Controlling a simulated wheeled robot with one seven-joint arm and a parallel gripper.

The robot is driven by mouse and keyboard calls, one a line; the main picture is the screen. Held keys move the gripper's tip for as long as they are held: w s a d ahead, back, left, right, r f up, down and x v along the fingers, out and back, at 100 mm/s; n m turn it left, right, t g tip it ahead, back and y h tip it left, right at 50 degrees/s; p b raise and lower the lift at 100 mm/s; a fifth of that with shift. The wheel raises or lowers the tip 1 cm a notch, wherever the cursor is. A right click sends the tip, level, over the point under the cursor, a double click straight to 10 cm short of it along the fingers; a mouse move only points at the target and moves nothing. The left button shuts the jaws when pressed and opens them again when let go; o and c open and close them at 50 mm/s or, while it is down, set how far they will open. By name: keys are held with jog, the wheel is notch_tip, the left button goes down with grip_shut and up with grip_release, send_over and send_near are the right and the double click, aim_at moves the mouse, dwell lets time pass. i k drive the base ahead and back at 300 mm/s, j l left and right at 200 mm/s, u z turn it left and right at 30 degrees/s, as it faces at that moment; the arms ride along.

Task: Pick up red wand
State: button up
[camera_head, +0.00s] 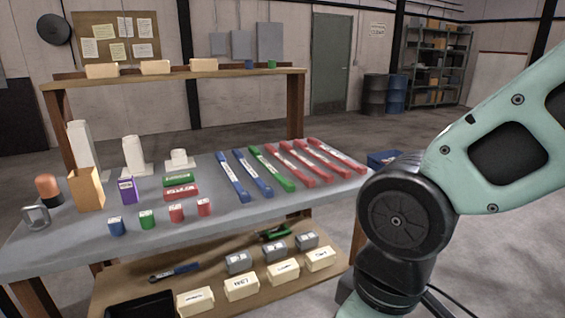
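Several long, flat red wands with white labels lie side by side at the right end of the grey workbench. The rightmost red wand (337,154) is nearest the bench's right edge. Another red wand (313,161) lies to its left, and the leftmost red wand (289,166) lies beside the green wand (271,168). Two blue wands (234,177) lie further left. My arm fills the right side of the view, to the right of the bench. My gripper is out of the frame.
The workbench (60,246) also carries small red, green and blue blocks, a tan box (87,189), a purple box (127,190) and white stands. A raised shelf (230,74) spans its back. The lower shelf holds labelled boxes (242,287). A blue bin (384,158) stands beyond the right end.

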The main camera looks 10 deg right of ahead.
aim_at(310, 182)
jog(key=i+l+u, duration=0.15)
jog(key=i+l, duration=0.2)
jog(key=i, duration=0.35)
jog(key=i+l+u, duration=0.2)
jog(key=i+l, duration=0.25)
jog(key=i, duration=0.25)
jog(key=i+l+u, duration=0.15)
jog(key=i+l, duration=0.45)
jog(key=i, duration=0.1)
